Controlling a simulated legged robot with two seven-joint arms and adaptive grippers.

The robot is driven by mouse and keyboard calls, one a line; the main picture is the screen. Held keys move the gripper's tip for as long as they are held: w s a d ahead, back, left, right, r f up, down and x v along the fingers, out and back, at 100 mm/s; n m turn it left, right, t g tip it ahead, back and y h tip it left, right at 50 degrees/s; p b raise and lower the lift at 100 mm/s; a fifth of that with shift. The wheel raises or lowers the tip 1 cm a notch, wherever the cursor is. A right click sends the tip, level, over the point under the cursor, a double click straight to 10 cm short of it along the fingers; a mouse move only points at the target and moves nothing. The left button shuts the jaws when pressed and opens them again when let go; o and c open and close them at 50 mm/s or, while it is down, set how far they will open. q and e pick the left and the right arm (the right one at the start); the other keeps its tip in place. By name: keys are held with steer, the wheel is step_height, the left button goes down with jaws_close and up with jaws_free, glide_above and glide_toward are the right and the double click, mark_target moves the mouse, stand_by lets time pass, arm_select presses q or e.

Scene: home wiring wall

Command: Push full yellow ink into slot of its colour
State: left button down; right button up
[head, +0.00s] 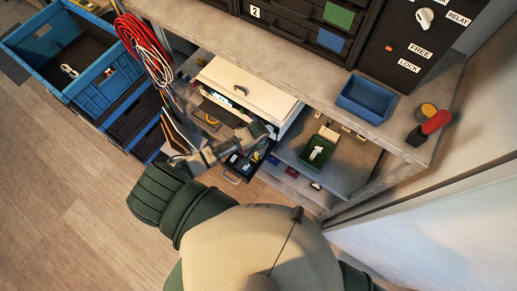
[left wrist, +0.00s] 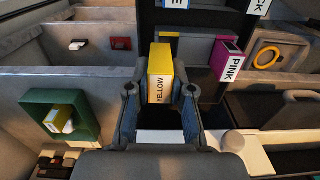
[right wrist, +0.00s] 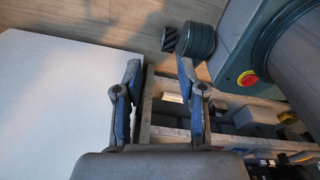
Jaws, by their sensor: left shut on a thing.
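The yellow ink (left wrist: 160,78), a block with a yellow top and a white face lettered YELLOW, is between the fingers of my left gripper (left wrist: 160,105), which is shut on it. Behind it is a grey panel with a yellow strip (left wrist: 170,40) at its left; the ink partly hides the space below. A pink ink (left wrist: 228,62) lettered PINK sticks out at the panel's right. In the head view, my left gripper (head: 255,131) is in front of the white printer (head: 250,82). My right gripper (right wrist: 160,75) is open and empty, beside a pale surface.
A green tray (left wrist: 82,112) with a yellow-and-white block in it stands left on the shelf. A yellow ring (left wrist: 267,58) lies to the right. In the head view, a blue bin (head: 365,98) sits on the worktop, and blue crates (head: 60,85) stand on the floor at left.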

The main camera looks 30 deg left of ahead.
arm_select(q)
steer(key=shift+a+f, duration=0.1)
steer(key=shift+a, duration=0.35)
steer(key=shift+a+f, duration=0.1)
steer(key=shift+a, duration=0.45)
steer(key=shift+d+p, duration=0.5)
steer(key=shift+d, duration=0.4)
steer(key=shift+a, duration=0.65)
steer(key=shift+p, duration=0.35)
steer(key=shift+d, duration=0.45)
steer(key=shift+a, duration=0.2)
arm_select(e)
steer(key=shift+w+a+r, duration=0.1)
steer(key=shift+a+r, duration=0.2)
steer(key=shift+r, duration=0.3)
steer(key=shift+a+r, duration=0.25)
steer(key=shift+r, duration=0.3)
